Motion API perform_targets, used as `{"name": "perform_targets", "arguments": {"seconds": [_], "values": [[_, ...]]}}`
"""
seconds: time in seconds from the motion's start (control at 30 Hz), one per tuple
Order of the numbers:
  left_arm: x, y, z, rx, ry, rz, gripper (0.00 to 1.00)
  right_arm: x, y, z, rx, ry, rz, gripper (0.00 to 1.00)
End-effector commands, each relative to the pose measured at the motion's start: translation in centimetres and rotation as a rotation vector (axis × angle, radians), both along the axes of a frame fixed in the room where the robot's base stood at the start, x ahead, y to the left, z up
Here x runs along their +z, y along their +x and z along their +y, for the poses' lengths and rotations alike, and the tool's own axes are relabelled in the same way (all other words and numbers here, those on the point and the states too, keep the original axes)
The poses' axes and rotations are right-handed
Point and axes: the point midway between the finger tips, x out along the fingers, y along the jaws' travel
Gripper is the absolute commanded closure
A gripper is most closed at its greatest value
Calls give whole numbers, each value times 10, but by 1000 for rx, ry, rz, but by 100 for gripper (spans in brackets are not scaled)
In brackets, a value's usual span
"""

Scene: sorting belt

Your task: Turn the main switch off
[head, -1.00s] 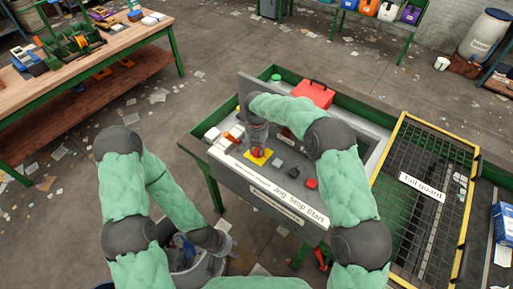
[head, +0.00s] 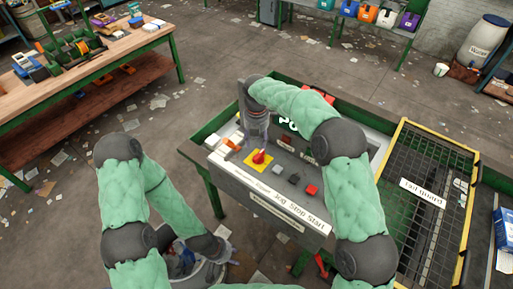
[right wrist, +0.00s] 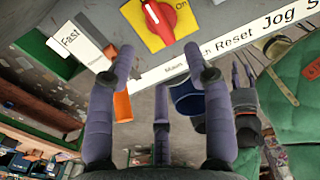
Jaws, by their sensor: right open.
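The main switch (head: 259,158) is a red rotary knob on a yellow plate, on the sloped grey control panel (head: 235,172). In the right wrist view the knob (right wrist: 158,20) shows a white mark, with the word "On" to its right on the plate; the top of the plate is cut off. A "Main" label lies below it. My right gripper (head: 262,138) is just behind and above the knob in the head view. Its fingers (right wrist: 160,62) are spread apart, empty and clear of the knob. My left gripper (head: 222,240) hangs low by a bin; its finger opening is unclear.
A yellow-framed mesh guard (head: 398,160) stands at the right. A bin (head: 185,272) is below my left gripper.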

Motion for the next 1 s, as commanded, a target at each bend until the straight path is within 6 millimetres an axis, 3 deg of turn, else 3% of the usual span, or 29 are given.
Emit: {"name": "perform_targets", "arguments": {"seconds": [0.1,0.3,1.0], "values": [[0,0,0,0,0,0,60,17,1,0,0,0,-3,48],[0,0,0,0,0,0,60,30,0,0,0,-1,-1,48],[0,0,0,0,0,0,60,31,0,0,0,0,0,48]]}}
